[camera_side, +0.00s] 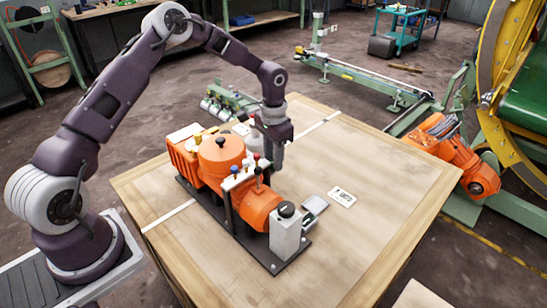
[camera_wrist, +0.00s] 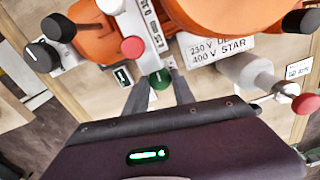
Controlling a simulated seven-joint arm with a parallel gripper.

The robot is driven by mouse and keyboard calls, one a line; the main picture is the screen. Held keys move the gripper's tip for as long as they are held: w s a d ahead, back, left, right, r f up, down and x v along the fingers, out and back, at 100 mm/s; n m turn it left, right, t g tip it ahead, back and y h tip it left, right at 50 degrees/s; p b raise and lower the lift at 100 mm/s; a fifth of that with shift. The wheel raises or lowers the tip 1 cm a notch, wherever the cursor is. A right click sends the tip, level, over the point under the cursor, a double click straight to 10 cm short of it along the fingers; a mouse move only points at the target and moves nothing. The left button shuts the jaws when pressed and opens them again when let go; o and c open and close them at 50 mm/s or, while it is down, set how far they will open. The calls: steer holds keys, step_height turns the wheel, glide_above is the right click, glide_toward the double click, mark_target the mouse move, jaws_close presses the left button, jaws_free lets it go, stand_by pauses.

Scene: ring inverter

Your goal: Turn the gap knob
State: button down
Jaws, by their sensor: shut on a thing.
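My gripper (camera_wrist: 159,88) points down over the machine, and its two fingers stand on either side of a green knob (camera_wrist: 160,79) with a pale mark line. It is shut on this green knob, seemingly the gap knob, though no readable label names it. A white bar with number labels (camera_wrist: 150,28) reaches toward the knob. In the side view my gripper (camera_side: 275,155) is at the far side of the orange machine (camera_side: 222,155), and the knob between the fingers is hidden there.
A red knob (camera_wrist: 132,47) sits close to the left finger. Black knobs (camera_wrist: 42,56) are further left, and a red-tipped grey fitting (camera_wrist: 305,104) is at right. The wooden table (camera_side: 370,170) is mostly clear at right.

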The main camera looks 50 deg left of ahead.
stand_by(0.3)
steer(key=c, duration=1)
jaws_free()
steer(key=shift+c, duration=0.2)
steer(key=shift+r, duration=0.1)
